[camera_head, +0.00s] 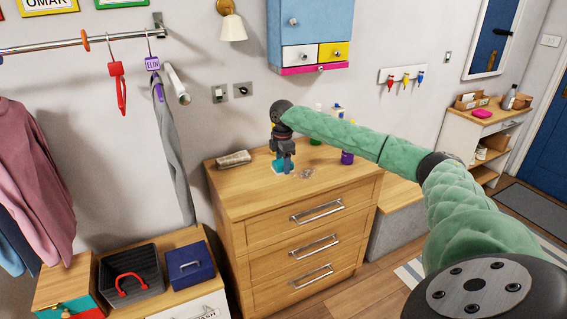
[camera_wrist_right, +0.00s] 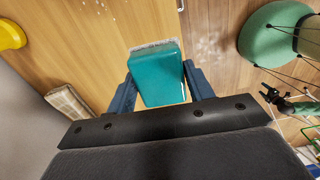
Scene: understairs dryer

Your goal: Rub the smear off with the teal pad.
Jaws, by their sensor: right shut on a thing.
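The teal pad (camera_wrist_right: 158,75) is held between the two fingers of my right gripper (camera_wrist_right: 160,84), its pale scrubbing edge facing away from the wrist. In the head view, my right gripper (camera_head: 283,162) points down over the top of the wooden chest of drawers (camera_head: 245,194), with a bit of teal showing by its fingers. The smear (camera_head: 307,173) is a patch of pale grey specks on the chest top, just right of the gripper. Pale specks also show in the wrist view, right of the pad. I cannot tell whether the pad touches the wood. My left gripper is out of view.
A folded beige cloth (camera_head: 233,159) lies at the back left of the chest top. A purple bottle (camera_head: 347,157) and a green one (camera_head: 316,138) stand at the back right. A blue wall cabinet (camera_head: 311,30) hangs above. The front of the chest top is clear.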

